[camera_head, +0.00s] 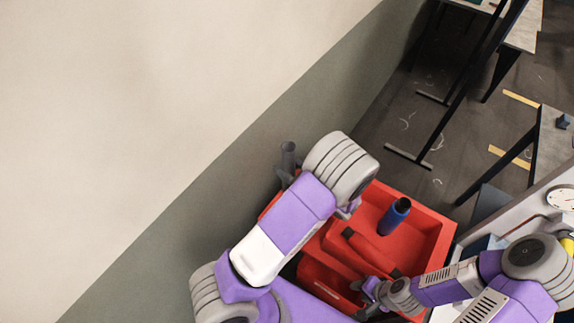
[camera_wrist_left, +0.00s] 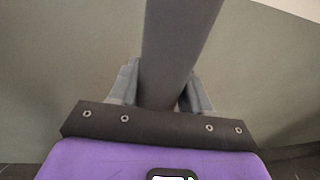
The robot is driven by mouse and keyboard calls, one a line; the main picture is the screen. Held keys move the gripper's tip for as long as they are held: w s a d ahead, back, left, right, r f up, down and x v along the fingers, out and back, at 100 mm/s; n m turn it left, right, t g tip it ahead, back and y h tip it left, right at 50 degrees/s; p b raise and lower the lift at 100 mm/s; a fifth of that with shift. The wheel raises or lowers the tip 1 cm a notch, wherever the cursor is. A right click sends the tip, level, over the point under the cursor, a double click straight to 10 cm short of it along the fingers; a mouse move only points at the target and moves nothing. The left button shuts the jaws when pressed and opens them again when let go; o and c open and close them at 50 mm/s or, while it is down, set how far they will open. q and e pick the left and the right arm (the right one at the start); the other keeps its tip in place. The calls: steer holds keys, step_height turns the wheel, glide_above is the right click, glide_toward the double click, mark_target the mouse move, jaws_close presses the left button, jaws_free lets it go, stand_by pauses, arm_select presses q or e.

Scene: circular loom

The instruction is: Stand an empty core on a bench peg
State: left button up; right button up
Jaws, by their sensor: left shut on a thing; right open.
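A grey tube, which looks like an empty core (camera_head: 288,153), stands upright at the far left of the red bin. My left gripper (camera_head: 285,177) is shut on it. In the left wrist view the core (camera_wrist_left: 178,45) rises between the two fingers of my left gripper (camera_wrist_left: 165,95), slightly tilted in the picture. My right gripper (camera_head: 368,296) is open and empty over the near part of the red bin. I cannot make out a bench peg clearly; a small dark upright piece (camera_head: 562,122) shows on the bench (camera_head: 553,150) at the right edge.
The red bin (camera_head: 432,235) lies under both arms, with a dark blue cylinder (camera_head: 394,217) standing in it. A plain wall (camera_head: 150,100) is close on the left. Dark table legs (camera_head: 460,90) stand at the back. A light worktop with a round dial (camera_head: 562,198) is at right.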

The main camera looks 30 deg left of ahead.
arm_select(q)
steer(key=shift+f+b, duration=1.15)
steer(key=shift+f, duration=0.6)
steer(key=shift+f+b, duration=1.8)
steer(key=shift+f, duration=0.6)
steer(key=shift+f+b, duration=1.85)
steer(key=shift+f, duration=0.85)
